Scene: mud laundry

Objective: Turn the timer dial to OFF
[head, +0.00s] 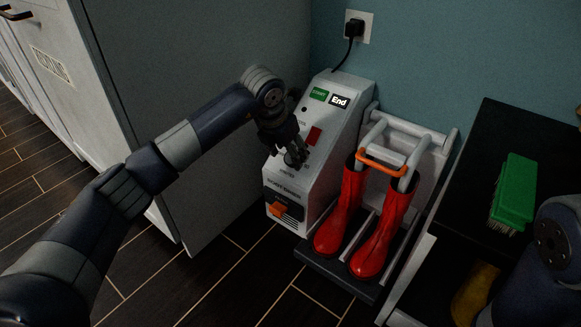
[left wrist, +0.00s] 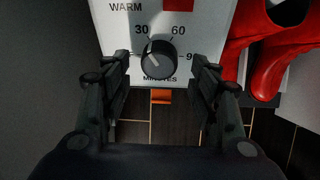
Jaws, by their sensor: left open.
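The timer dial (left wrist: 159,58) is a dark round knob on the sloped white front of the boot dryer (head: 341,110). In the left wrist view 30, 60 and part of a 90 stand around it, with MINUTES below. A pale mark shows on the knob, but its exact setting is hard to read. No OFF label is legible. My left gripper (left wrist: 160,80) is open, its two fingers apart to the left and right of the dial, with nothing held. In the head view this gripper (head: 295,157) is at the panel and partly covers the dial. My right gripper is out of view.
Red boots (head: 372,240) stand on the dryer's rack to the right. An orange switch (head: 279,210) sits low on its front. A grey cabinet side (head: 190,100) is close on the left. A dark bench with a green brush (head: 514,188) is at right.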

